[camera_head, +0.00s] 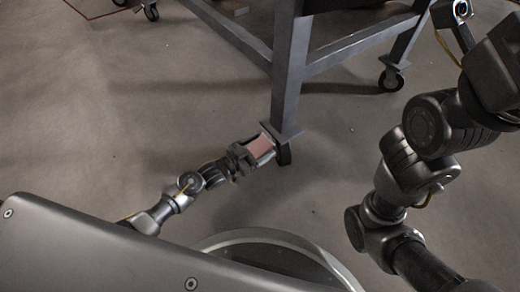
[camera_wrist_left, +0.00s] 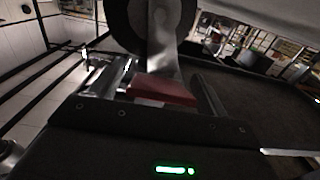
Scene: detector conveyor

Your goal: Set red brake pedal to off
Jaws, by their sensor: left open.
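The red brake pedal (camera_head: 262,148) is on a caster wheel (camera_head: 284,155) at the foot of a grey metal leg. My left gripper (camera_head: 259,147) is low beside this caster, with its fingers open around the pedal. In the left wrist view, the red pedal (camera_wrist_left: 163,90) lies between the two open fingers of my left gripper (camera_wrist_left: 157,88). The dark wheel (camera_wrist_left: 150,25) and its metal fork stand just beyond it. I cannot tell whether the fingers touch the pedal. My right arm shows at the right of the head view, but its gripper is not visible.
The grey frame (camera_head: 290,70) stands over the pedal, with a low crossbar running up left and another up right. Another caster (camera_head: 391,80) is at the back right. The concrete floor (camera_head: 90,120) at the left is clear.

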